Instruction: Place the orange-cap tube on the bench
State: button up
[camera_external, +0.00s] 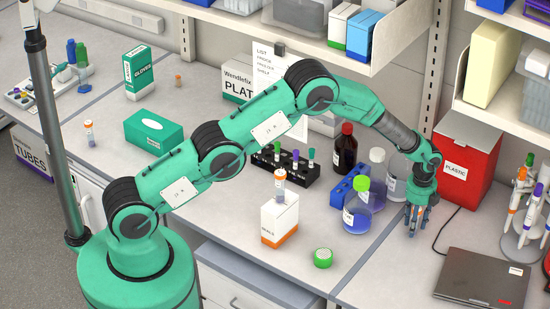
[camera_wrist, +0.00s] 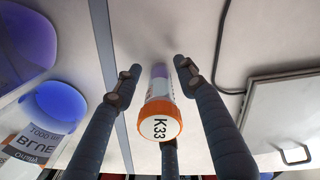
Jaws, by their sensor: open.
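An orange-cap tube (camera_wrist: 159,118) marked K33 shows in the wrist view between my gripper's fingers, cap towards the camera, with purplish contents beyond. My gripper (camera_external: 415,222) points down at the bench (camera_external: 385,272), right of the green-capped blue bottle. In the wrist view my gripper (camera_wrist: 156,69) is open, with a finger on either side of the tube and a third behind the cap. I cannot make out this tube in the external view, nor tell whether it touches the bench. Other orange-capped tubes stand on a white box (camera_external: 280,224) and at the left (camera_external: 89,133).
The blue bottle (camera_external: 357,212) is close on the left, and a laptop (camera_external: 484,281) lies at the right. A red PLASTIC box (camera_external: 468,166) stands behind, near a pipette stand (camera_external: 522,240). A loose green cap (camera_external: 322,258) lies near the front edge. Bench before my gripper is clear.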

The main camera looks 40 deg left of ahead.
notch_tip(320, 180, up, 11)
jog(key=shift+r+b, duration=0.1)
jog(key=shift+b, duration=0.45)
jog(key=shift+r, duration=0.1)
dwell(0.8)
